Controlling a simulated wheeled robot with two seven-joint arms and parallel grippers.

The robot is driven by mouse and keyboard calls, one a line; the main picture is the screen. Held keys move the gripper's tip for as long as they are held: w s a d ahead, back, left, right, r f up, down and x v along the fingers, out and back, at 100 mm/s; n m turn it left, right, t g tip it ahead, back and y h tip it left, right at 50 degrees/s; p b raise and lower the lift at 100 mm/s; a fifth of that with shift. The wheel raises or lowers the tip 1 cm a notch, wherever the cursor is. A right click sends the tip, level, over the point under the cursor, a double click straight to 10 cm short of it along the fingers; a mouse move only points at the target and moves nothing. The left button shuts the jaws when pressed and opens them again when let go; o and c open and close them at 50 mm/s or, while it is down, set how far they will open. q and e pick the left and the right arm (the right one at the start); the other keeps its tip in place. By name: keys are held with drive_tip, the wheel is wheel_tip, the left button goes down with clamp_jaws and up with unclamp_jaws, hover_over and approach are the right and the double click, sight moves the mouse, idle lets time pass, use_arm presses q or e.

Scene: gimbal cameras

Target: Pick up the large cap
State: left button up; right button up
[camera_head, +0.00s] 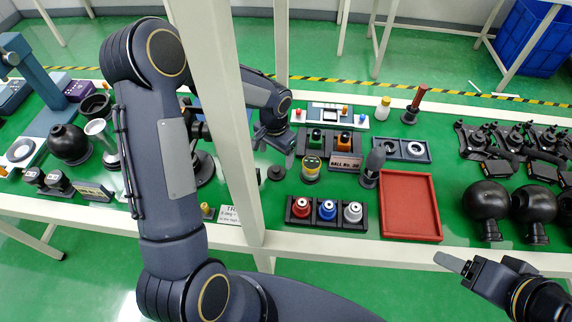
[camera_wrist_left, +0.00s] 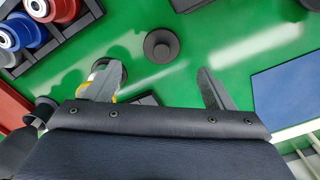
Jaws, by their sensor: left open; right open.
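A round black cap with a small raised knob (camera_head: 276,173) lies on the green table, right of the white post; it is probably the large cap. It also shows at the upper middle of the left wrist view (camera_wrist_left: 161,46). My left gripper (camera_head: 270,142) is open and empty on the far side of this cap. In the left wrist view its two fingers (camera_wrist_left: 157,72) are spread apart, with the cap beyond the tips, roughly between their lines. My right gripper (camera_head: 452,262) is at the lower right by the table's front edge, open and holding nothing visible.
A holder with red, blue and silver parts (camera_head: 327,210) and a red tray (camera_head: 411,226) lie right of the cap. A yellow-banded cylinder (camera_head: 311,169) stands close to it. A white post (camera_head: 228,130) and my left arm hide part of the table.

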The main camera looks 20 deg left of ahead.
sight(277, 168)
use_arm(q)
drive_tip(key=shift+w+d+f, duration=0.1)
drive_tip(key=shift+w+f, duration=0.05)
drive_tip(key=shift+w, duration=0.05)
drive_tip(key=shift+f, duration=0.9)
drive_tip(key=shift+f+p, duration=0.4)
wheel_tip(277, 168, down, 4)
drive_tip(key=shift+r+p, duration=0.15)
drive_tip(key=shift+p, duration=0.45)
drive_tip(key=shift+w+f, duration=0.1)
drive_tip(key=shift+f, duration=0.45)
drive_tip(key=c, duration=1)
